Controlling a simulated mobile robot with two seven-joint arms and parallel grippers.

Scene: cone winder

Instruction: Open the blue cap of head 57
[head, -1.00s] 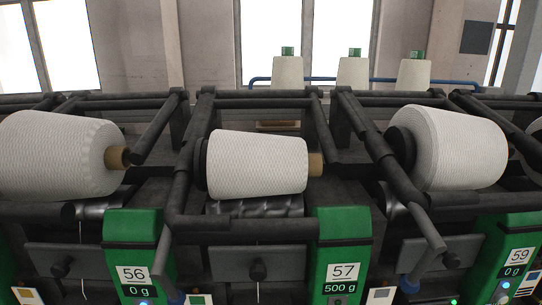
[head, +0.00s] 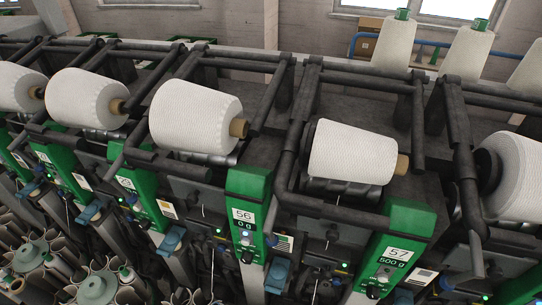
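Head 57 is at the right in the head view. Its green panel (head: 403,237) carries the label 57 and reads 500 g. A white yarn cone (head: 350,152) lies in the holder up and left of this panel. One blue part (head: 277,276) sits between the 56 and 57 panels, and another blue part (head: 420,277) is just right of the 57 panel. I cannot tell from this view which one is the cap of head 57, or whether either is open. Neither of my grippers is in view.
Head 56's green panel (head: 245,218) reads 0 g. More winding heads with white cones (head: 197,115) run to the left. Dark frame bars stand above the panels. Round yarn magazines (head: 96,288) fill the lower left. Upright cones (head: 395,42) stand behind.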

